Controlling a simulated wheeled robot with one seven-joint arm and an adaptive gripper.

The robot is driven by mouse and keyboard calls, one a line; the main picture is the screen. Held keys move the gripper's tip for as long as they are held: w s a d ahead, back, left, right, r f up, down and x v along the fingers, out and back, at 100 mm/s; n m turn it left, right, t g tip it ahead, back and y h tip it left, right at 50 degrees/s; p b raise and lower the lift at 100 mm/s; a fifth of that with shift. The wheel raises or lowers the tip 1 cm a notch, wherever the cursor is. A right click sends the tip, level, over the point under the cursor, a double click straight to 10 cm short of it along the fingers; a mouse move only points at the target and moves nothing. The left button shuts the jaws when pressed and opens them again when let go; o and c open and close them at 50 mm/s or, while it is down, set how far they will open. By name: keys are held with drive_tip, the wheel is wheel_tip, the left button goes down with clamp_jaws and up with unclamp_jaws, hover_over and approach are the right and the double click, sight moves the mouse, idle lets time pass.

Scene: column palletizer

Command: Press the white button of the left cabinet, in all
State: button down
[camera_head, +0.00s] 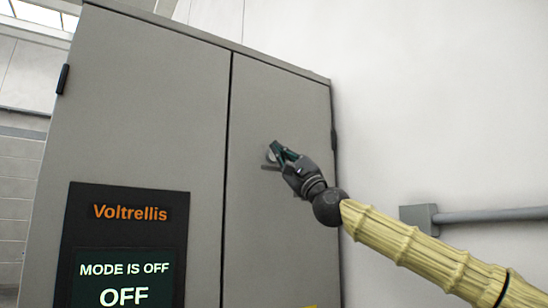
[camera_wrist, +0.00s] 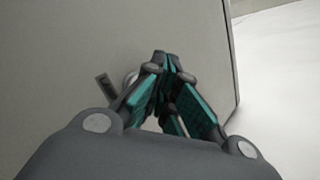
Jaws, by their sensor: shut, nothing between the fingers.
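A grey two-door cabinet (camera_head: 150,100) fills much of the head view; its face also shows in the wrist view (camera_wrist: 60,50). A black panel on its left door reads "Voltrellis", with a screen (camera_head: 125,285) showing "MODE IS OFF" and "OFF". My gripper (camera_head: 275,148) is shut and empty at the right door. In the wrist view its green-and-black fingers (camera_wrist: 164,62) meet close to the door's face; I cannot tell if they touch it. A small round pale fitting (camera_wrist: 130,78) is partly hidden behind the fingers. I see no clearly white button.
A short dark handle (camera_wrist: 105,88) sits on the door beside the fitting. A plain wall (camera_head: 440,90) stands to the right, with a grey conduit (camera_head: 490,215) running along it. Black hinges (camera_head: 63,79) mark the cabinet's sides.

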drive_tip(key=shift+w, duration=0.1)
idle(0.3)
drive_tip(key=shift+w+a, duration=0.3)
drive_tip(key=shift+w+a, duration=0.2)
drive_tip(key=shift+w, duration=0.05)
idle(1.1)
drive_tip(key=shift+s+d+b, duration=0.1)
drive_tip(key=shift+b, duration=0.2)
drive_tip(key=shift+s+d+b, duration=0.35)
drive_tip(key=shift+s+b, duration=0.05)
drive_tip(key=shift+s, duration=0.15)
drive_tip(key=shift+s+d+b, duration=0.75)
drive_tip(key=shift+s, duration=0.25)
drive_tip(key=shift+s+d+b, duration=0.75)
drive_tip(key=shift+s, duration=0.25)
